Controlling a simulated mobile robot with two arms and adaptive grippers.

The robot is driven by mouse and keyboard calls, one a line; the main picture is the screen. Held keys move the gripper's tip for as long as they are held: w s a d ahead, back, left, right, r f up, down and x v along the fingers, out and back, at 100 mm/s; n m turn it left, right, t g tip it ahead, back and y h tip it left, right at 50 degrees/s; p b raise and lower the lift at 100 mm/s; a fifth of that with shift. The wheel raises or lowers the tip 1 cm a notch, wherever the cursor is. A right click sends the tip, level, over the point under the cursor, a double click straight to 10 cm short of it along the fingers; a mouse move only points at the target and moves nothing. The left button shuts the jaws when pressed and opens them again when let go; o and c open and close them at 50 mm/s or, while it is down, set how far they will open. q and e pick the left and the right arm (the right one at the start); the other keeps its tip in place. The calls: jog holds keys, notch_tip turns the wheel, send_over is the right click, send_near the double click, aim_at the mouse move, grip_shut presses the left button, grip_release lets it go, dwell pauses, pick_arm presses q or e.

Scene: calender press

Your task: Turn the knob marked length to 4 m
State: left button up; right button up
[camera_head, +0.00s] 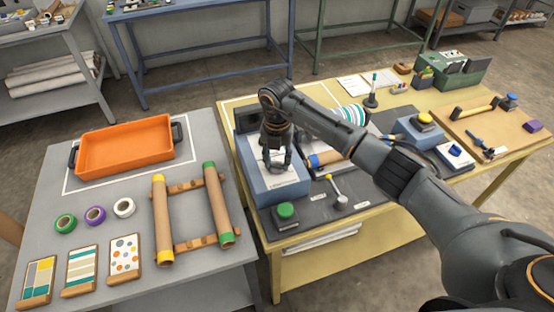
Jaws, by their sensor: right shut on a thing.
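My right arm reaches in from the right. My right gripper (277,163) points down at the white face panel of a blue control box (283,192) on the press. It is shut on a knob on that panel, and its fingers cover nearly all of it. The length marking, the scale and the pointer cannot be read from here. My left gripper is not in view.
A green button (286,211) and a lever with a pale knob (340,201) stand in front of the box. An orange tray (125,147) and two cardboard rolls (162,222) occupy the grey table at left.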

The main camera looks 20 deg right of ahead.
jog(key=shift+d+f+n+b, duration=0.1)
jog(key=shift+f+n+b, duration=0.05)
jog(key=shift+n+b, duration=1.05)
jog(key=n+b, duration=0.3)
jog(key=shift+n, duration=0.3)
jog(key=n+b, duration=0.3)
jog(key=n, duration=0.1)
jog(key=shift+n+b, duration=0.8)
jog(key=shift+b, duration=0.05)
jog(key=shift+r, duration=0.2)
